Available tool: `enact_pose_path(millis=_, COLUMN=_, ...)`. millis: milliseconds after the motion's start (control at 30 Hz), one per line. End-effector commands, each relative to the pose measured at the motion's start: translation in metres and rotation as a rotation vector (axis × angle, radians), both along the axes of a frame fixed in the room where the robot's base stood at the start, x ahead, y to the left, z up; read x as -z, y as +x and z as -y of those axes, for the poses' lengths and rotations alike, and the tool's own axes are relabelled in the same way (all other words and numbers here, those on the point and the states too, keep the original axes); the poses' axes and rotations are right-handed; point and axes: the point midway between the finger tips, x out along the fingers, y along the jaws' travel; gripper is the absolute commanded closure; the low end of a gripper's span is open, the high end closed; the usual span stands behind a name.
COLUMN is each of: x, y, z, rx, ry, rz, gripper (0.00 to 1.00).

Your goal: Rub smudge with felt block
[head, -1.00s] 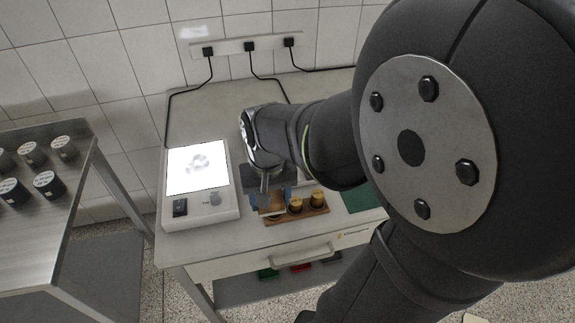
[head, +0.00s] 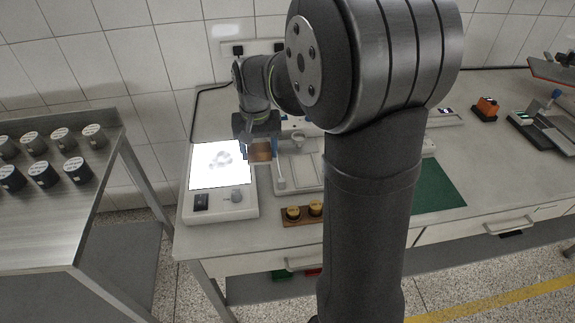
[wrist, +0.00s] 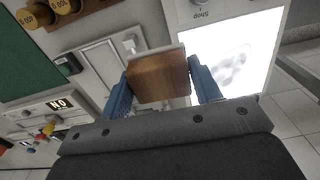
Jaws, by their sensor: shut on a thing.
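The smudge (head: 221,160) is a grey, ring-like mark on the bright white lit panel (head: 208,181) at the left of the bench. It also shows in the wrist view (wrist: 232,68). My gripper (head: 262,150) is shut on the felt block (wrist: 158,78), which has a brown wooden body with a pale strip along one edge. The blue fingers hold it from both sides. In the head view the block (head: 260,152) is just right of the lit panel, apart from the smudge. Its height above the bench is hard to tell.
The panel's housing has a black switch (head: 201,202) and a knob (head: 237,195) in front. A pale tray (head: 300,170) lies right of it. A wooden stand with yellow-topped weights (head: 293,213) is at the bench's front. A side table (head: 60,215) holds several dark cylinders.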

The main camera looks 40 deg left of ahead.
Motion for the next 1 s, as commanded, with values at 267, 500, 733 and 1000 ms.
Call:
enact_pose_path(millis=267, x=0.003, y=0.026, z=-0.086, rx=-0.001, ry=0.0, rz=0.0, gripper=0.61)
enact_pose_path(millis=500, x=0.007, y=0.034, z=-0.121, rx=0.0, ry=0.0, rz=0.0, gripper=0.61)
enact_pose_path(millis=733, x=0.018, y=0.035, z=-0.127, rx=0.0, ry=-0.001, rz=-0.001, gripper=0.61)
enact_pose_path(millis=1000, x=0.043, y=0.034, z=-0.126, rx=0.0, ry=-0.003, rz=-0.001, gripper=0.61)
